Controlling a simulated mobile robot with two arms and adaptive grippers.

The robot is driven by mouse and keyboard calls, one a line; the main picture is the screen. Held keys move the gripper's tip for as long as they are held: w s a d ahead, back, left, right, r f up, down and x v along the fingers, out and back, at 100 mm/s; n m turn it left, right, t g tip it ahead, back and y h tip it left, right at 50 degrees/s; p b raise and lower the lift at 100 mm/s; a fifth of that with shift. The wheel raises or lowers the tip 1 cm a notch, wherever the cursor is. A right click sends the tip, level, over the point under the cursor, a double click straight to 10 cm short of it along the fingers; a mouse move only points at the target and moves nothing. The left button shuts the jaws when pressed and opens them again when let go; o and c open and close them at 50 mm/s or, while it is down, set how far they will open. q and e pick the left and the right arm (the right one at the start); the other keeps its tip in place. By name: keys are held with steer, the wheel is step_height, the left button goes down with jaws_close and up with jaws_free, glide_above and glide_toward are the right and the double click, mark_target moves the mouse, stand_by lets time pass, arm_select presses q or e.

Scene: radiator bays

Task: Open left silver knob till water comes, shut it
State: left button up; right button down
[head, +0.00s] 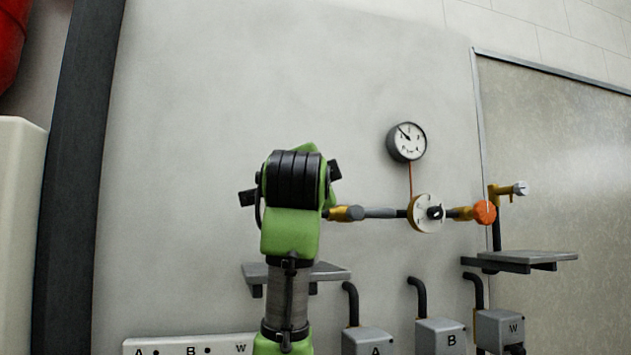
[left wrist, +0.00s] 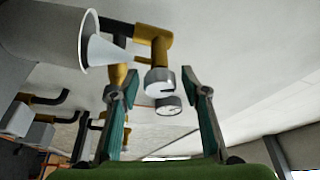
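My left gripper (left wrist: 151,80) is open in the left wrist view, with one finger on each side of a silver knob (left wrist: 158,82). The knob sits on a brass elbow fitting (left wrist: 155,44). A gap shows between the knob and the fingers. In the head view my left arm stands in the middle and hides this knob and most of the gripper. Another silver knob (head: 520,188), on a brass fitting, shows clear at the right. No water shows in either view. My right gripper is in neither view.
A pressure gauge (head: 406,142), a round dial (head: 427,213) and an orange knob (head: 484,212) line the pipework right of my arm. Grey shelves (head: 333,272) (head: 520,261) jut from the wall. Grey boxes marked A (head: 367,341), B (head: 440,337) and W (head: 500,329) stand below.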

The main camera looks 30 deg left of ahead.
arm_select(q)
steer(key=shift+s+d, duration=0.1)
steer(key=shift+s, duration=0.1)
steer(key=v, duration=1.1)
steer(key=shift+s+d, duration=0.2)
steer(key=shift+s, duration=0.05)
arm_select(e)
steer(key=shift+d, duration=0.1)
arm_select(q)
steer(key=shift+f, duration=0.15)
